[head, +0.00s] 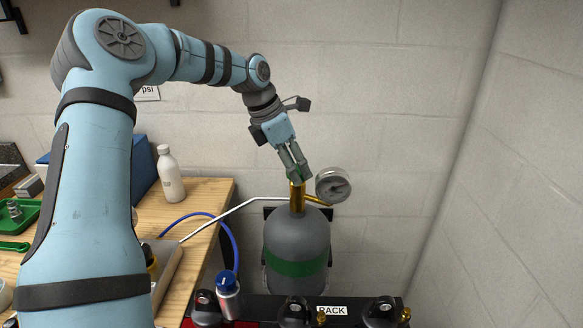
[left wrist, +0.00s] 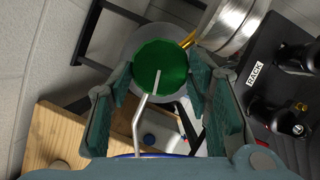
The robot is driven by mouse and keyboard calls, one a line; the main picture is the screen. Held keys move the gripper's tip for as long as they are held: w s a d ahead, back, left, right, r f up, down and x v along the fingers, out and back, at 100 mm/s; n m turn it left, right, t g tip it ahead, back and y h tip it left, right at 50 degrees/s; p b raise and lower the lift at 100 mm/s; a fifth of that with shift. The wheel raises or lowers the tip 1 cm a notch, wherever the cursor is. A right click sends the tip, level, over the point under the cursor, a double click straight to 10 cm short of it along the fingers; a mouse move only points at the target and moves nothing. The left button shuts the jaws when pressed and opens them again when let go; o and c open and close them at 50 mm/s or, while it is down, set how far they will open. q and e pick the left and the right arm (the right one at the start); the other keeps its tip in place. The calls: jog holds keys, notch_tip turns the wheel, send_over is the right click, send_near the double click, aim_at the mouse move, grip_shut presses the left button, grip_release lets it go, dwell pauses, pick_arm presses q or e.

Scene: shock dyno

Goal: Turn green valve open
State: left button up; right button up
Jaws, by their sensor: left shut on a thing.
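The green valve (left wrist: 158,67) is a round knob with a pale line on its face, between my left gripper's fingers in the left wrist view. In the head view it is mostly hidden by the fingers. My left gripper (head: 297,170) comes down from above, shut on the valve at the top of the brass neck (head: 297,200). The neck rises from a grey gas bottle (head: 297,235) with a green band. My right gripper is not in view.
A round gauge (head: 333,185) sits close to the right of the neck. A white hose (head: 235,212) runs left from it. A wooden bench (head: 205,195) with a white bottle (head: 170,175) stands left. A black rack (head: 265,308) is in front, a wall behind.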

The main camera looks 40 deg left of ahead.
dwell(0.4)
pick_arm(q)
jog(key=o, duration=1.2)
jog(key=shift+c, duration=0.2)
jog(key=v, duration=1.2)
